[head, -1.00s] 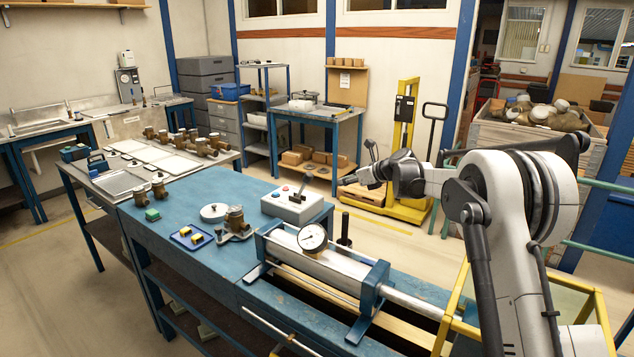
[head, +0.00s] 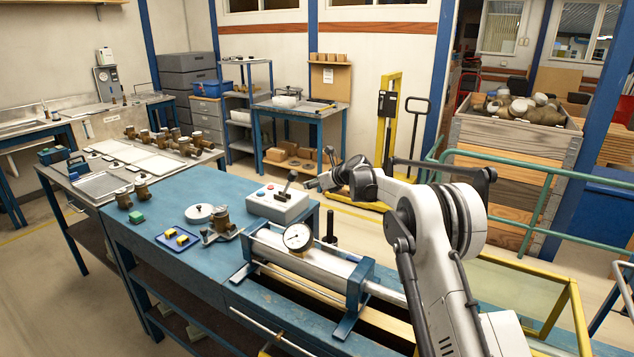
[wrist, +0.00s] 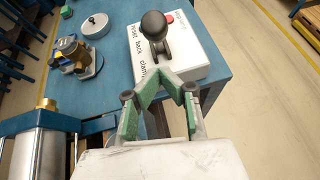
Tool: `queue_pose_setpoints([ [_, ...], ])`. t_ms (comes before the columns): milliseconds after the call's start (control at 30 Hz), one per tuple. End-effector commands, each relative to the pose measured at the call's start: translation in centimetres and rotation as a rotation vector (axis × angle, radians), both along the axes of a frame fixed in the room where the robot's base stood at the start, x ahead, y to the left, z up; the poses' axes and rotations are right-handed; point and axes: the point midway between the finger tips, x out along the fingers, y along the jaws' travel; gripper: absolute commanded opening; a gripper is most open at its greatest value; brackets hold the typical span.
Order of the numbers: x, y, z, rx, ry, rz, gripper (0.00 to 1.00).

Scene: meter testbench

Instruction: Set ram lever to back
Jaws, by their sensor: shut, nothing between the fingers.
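The ram lever (head: 286,183) is a dark lever with a round black knob on the white control box (head: 278,206). In the wrist view, its knob (wrist: 154,25) stands just beyond my fingertips, over the box top (wrist: 190,52). Printed words, among them "back" and "clamp", run along the box's left edge. I cannot tell surely which word the lever lines up with. My gripper (head: 308,184) is right of the lever in the head view. In the wrist view, the green-padded fingers of my gripper (wrist: 161,80) meet at the tips, empty. A small gap to the lever appears.
The ram cylinder (head: 310,267) with its dial gauge (head: 298,237) lies on the blue bench (head: 235,190) near the box. A black post (head: 330,228) stands behind the cylinder. A brass meter (head: 222,222), white round lid (head: 199,213) and blue tray (head: 178,239) lie left.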

Motion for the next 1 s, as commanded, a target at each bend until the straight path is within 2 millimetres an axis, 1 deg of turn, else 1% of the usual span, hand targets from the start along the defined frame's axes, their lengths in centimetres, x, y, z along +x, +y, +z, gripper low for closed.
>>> queue_pose_setpoints([
  [33, 0.5, 0.6, 0.2, 0.0, 0.0, 0.001, 0.0],
  [133, 1.2, 1.7, 0.6, -0.001, 0.0, 0.003, 0.0],
  [400, 2.3, 2.9, 1.1, -0.001, -0.001, 0.0, 0.0],
  [833, 2.4, 3.0, 1.1, -0.001, 0.0, 0.001, 0.0],
  [1000, 2.0, 2.5, 1.3, -0.017, 0.01, 0.001, 0.0],
])
